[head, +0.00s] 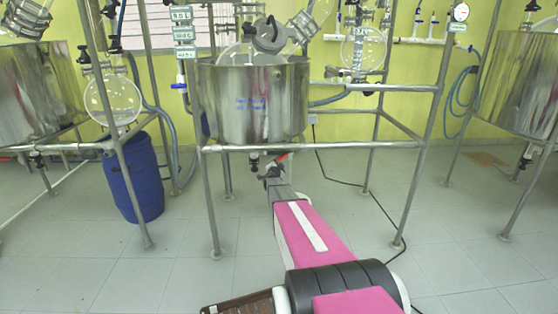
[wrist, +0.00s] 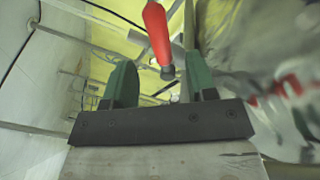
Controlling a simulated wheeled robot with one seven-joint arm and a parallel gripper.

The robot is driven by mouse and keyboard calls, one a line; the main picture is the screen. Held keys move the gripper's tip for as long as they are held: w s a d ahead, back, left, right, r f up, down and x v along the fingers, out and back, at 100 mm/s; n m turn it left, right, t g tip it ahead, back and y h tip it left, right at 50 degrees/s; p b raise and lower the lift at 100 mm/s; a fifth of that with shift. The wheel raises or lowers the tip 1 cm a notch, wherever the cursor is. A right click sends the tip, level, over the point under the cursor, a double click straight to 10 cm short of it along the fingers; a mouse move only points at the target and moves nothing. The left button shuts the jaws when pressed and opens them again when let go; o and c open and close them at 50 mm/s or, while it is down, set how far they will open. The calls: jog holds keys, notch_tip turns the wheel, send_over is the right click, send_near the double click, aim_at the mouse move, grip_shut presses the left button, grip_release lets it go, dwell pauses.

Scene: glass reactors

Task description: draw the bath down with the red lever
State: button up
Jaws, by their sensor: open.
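The steel bath (head: 254,103) hangs in a metal frame in the middle of the head view. Its drain valve (head: 254,162) shows just below the bath's underside. The red lever (head: 283,156) is a small red mark beside the valve, close to the end of my arm. In the wrist view the red lever (wrist: 157,32) comes down from the top, its dark lower end near the gap between my fingers. My gripper (wrist: 158,85) is open, with green fingers apart on either side of the lever's end. I cannot tell whether either finger touches it.
The frame's front rail (head: 330,146) and legs surround the space under the bath. A blue drum (head: 135,180) stands to the left. A black cable (head: 365,185) lies on the floor at right. Other steel vessels (head: 525,85) stand at both sides.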

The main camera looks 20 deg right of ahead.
aim_at(280, 159)
jog(key=x, duration=0.7)
jog(key=shift+d, duration=0.1)
grip_shut()
